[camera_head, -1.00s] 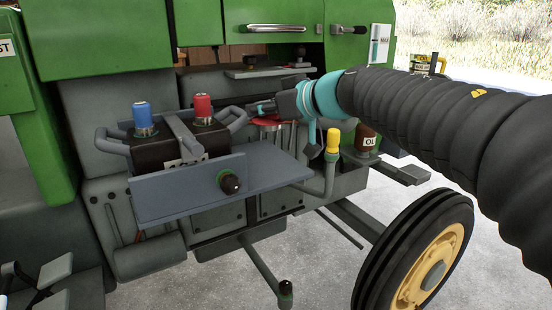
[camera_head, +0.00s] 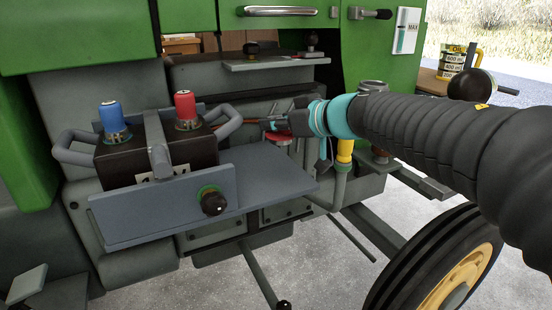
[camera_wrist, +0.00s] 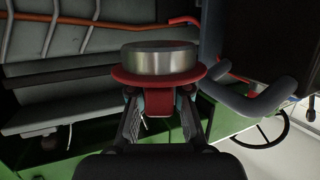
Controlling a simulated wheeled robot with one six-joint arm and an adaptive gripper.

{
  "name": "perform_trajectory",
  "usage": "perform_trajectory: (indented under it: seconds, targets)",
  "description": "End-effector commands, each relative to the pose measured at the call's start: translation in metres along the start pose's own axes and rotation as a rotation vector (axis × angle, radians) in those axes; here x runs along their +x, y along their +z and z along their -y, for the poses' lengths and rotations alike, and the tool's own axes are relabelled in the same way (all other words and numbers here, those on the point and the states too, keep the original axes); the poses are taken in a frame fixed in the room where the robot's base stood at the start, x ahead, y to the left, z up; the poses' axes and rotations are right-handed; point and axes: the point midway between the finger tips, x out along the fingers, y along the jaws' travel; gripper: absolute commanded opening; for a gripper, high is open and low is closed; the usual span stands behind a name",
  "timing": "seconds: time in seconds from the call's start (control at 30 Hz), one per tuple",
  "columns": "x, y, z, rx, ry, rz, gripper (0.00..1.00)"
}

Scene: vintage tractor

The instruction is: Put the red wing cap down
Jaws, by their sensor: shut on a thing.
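The red wing cap (camera_wrist: 158,76) fills the middle of the wrist view, with a wide red flange and a silver metal ring on its far side. My gripper (camera_wrist: 160,112) is shut on the cap's red wing, one finger on each side. In the head view the cap (camera_head: 279,138) shows as a small red disc under my gripper (camera_head: 272,125), partly hidden by it. It appears near the back right of the grey shelf (camera_head: 262,180), to the right of the battery. I cannot tell its height above the shelf.
A black battery (camera_head: 130,162) with a blue terminal (camera_head: 112,120), a red terminal (camera_head: 186,108) and grey handles stands on the shelf's left. A yellow-topped lever (camera_head: 345,150) is close right of my gripper. An open grey neck (camera_head: 373,87) rises behind my arm. The shelf's front right is bare.

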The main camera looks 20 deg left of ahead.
Motion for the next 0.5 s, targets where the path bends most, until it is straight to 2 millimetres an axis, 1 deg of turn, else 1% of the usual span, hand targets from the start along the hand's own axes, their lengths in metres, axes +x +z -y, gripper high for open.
perform_trajectory:
  seconds: [0.03, 0.1, 0.27, 0.5]
  targets:
    - [0.003, 0.010, 0.000, 0.002, -0.001, 0.002, 0.00]
    - [0.006, 0.018, 0.001, 0.001, -0.001, 0.001, 0.00]
    - [0.009, 0.029, 0.001, 0.000, 0.001, 0.001, 0.00]
    - [0.021, 0.065, 0.001, 0.001, 0.001, 0.002, 0.00]
